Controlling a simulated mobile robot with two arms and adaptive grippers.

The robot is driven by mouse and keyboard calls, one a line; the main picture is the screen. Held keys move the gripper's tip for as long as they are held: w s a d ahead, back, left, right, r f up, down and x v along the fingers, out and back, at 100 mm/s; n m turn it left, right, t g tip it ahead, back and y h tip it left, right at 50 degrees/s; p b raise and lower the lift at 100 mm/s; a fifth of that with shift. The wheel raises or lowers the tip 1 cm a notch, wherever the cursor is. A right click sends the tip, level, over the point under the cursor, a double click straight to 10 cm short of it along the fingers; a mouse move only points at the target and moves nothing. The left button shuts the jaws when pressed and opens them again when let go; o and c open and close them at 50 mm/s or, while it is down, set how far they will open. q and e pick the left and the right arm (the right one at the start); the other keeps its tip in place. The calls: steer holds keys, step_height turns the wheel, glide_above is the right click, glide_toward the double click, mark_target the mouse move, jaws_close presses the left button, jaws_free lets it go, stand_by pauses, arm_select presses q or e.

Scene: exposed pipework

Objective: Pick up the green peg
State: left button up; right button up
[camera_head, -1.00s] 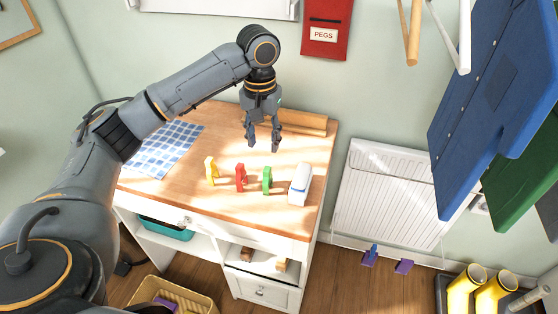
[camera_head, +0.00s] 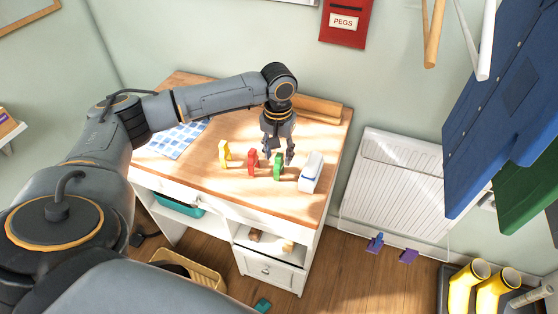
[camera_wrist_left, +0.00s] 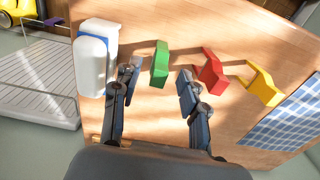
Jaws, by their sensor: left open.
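The green peg (camera_head: 278,166) stands on the wooden top of a white cabinet, between a red peg (camera_head: 252,162) and a white and blue object (camera_head: 311,172). My left gripper (camera_head: 279,157) is open and points down at the green peg from behind it. In the left wrist view, the green peg (camera_wrist_left: 160,64) shows in the gap between the two open fingertips (camera_wrist_left: 157,72), slightly beyond them. I cannot tell whether either finger touches it. My right gripper is not in view.
A yellow peg (camera_head: 224,152) stands left of the red one. A rolling pin-like wooden cylinder (camera_head: 316,109) lies at the back and a blue checked cloth (camera_head: 180,139) at the left. The white and blue object is close to one finger. The front of the tabletop is clear.

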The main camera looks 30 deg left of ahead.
arm_select(q)
steer(key=shift+f, duration=1.1)
steer(key=c, duration=0.9)
